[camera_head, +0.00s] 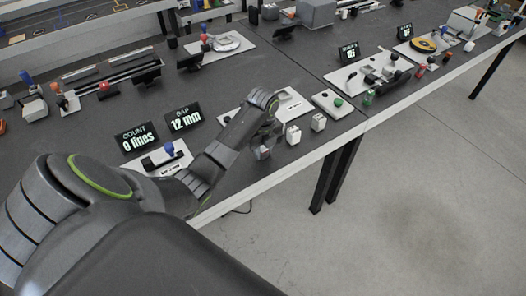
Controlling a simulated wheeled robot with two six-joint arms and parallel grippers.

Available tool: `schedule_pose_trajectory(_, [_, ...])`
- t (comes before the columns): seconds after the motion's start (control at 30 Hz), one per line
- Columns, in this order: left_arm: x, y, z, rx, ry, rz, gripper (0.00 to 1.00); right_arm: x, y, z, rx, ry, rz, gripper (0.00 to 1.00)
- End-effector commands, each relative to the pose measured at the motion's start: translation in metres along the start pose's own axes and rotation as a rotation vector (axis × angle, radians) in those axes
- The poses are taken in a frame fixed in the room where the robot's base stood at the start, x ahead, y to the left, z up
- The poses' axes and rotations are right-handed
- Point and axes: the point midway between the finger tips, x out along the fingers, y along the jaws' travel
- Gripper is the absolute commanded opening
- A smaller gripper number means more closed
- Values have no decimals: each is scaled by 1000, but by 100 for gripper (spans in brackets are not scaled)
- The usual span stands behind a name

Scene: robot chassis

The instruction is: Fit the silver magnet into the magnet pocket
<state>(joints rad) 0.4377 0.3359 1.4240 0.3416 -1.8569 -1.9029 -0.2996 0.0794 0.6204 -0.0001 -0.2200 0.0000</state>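My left arm reaches in from the lower left over the near workbench. Its gripper (267,140) points down close to the bench's front edge. The fingers are small and partly hidden by the wrist, so I cannot tell whether they are open or shut. A small grey block (262,153) shows right at the fingertips; it may be the silver magnet, and I cannot tell whether it is gripped. A pale plate (292,104) lies behind the gripper, partly covered by my arm. I cannot make out the magnet pocket for certain. My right gripper is not in view.
Two white blocks (293,135) (318,122) stand right of the gripper. A plate with a green button (337,102) lies beyond them. Displays read "0 lines" (137,138) and "12 mm" (184,118). A blue-knobbed fixture (168,150) sits beside my forearm. Open floor lies past the bench edge.

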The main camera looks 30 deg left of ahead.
Motion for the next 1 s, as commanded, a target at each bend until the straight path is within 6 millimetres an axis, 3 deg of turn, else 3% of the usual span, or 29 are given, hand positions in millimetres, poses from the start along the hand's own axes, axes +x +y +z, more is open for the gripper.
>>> schedule_pose_trajectory(0.03, [0, 0, 0, 0, 0, 0, 20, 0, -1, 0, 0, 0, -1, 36])
schedule_pose_trajectory(0.2, [-1, 0, 0, 0, -1, -1, 0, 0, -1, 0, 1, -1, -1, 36])
schedule_pose_trajectory(0.47, [-5, -1, 1, 0, -2, -3, 0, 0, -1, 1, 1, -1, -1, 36])
schedule_pose_trajectory(0.57, [-16, -1, 1, 1, -4, -4, 0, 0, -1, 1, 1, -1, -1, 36])
schedule_pose_trajectory(0.73, [-54, -2, 2, 2, -6, -7, 0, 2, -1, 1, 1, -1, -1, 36])
schedule_pose_trajectory(0.8, [-70, 0, 1, 0, -2, -2, 0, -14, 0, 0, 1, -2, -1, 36])
schedule_pose_trajectory(1.0, [-92, 0, 0, -1, 0, -1, 0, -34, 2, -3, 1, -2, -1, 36])
